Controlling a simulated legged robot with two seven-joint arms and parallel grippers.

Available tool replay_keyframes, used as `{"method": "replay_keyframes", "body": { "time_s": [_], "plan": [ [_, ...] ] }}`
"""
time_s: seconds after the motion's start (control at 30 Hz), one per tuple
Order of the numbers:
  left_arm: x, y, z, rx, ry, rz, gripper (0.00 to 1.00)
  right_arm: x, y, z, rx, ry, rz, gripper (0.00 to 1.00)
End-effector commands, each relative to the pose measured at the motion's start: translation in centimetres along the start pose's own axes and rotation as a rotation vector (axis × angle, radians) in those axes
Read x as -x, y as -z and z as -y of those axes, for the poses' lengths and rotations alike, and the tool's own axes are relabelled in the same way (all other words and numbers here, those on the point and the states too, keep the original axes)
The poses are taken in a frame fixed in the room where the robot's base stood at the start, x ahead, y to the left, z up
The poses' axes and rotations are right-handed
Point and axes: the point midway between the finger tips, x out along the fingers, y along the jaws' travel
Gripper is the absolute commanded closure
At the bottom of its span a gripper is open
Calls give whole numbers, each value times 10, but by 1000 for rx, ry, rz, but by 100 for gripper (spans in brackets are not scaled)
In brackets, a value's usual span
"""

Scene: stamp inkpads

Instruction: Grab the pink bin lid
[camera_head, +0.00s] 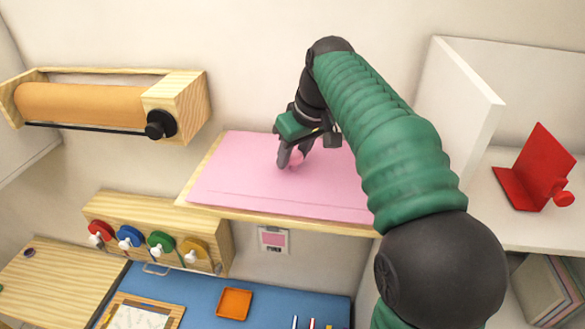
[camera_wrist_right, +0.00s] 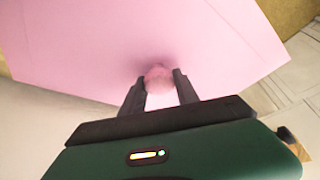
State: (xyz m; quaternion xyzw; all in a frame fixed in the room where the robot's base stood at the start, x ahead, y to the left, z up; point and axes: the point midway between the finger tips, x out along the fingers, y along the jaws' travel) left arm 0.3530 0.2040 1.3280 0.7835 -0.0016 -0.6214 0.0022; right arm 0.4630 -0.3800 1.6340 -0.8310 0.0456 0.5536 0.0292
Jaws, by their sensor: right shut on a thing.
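The pink bin lid (camera_head: 240,175) is a flat pink panel with a wooden edge, set against the wall in the middle of the head view. It also fills the upper part of the right wrist view (camera_wrist_right: 90,50). A small round pink knob (camera_wrist_right: 158,76) stands out from it. My right gripper (camera_head: 291,160) is at the lid, with its two fingers (camera_wrist_right: 158,88) on either side of the knob and shut on it. The fingers partly hide the knob in the head view. My left gripper is not in view.
A roll of brown paper (camera_head: 80,105) hangs on a wooden holder at the upper left. Coloured reels (camera_head: 130,238) sit below it. A blue desk (camera_head: 200,290) carries an orange tray (camera_head: 234,303). A red bookend (camera_head: 532,175) stands on the white shelf at right.

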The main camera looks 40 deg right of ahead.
Motion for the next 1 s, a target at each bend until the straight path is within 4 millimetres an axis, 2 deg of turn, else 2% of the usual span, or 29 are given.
{"method": "replay_keyframes", "body": {
  "time_s": [0.47, 0.77, 1.0],
  "plan": [
    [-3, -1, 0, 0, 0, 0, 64, 1, -1, 1, -2, -6, 9, 100],
    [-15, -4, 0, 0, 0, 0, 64, 30, 11, 1, -1, -6, 2, 100],
    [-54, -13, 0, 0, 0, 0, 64, 47, -30, 36, 3, -3, -2, 100]
  ]
}}
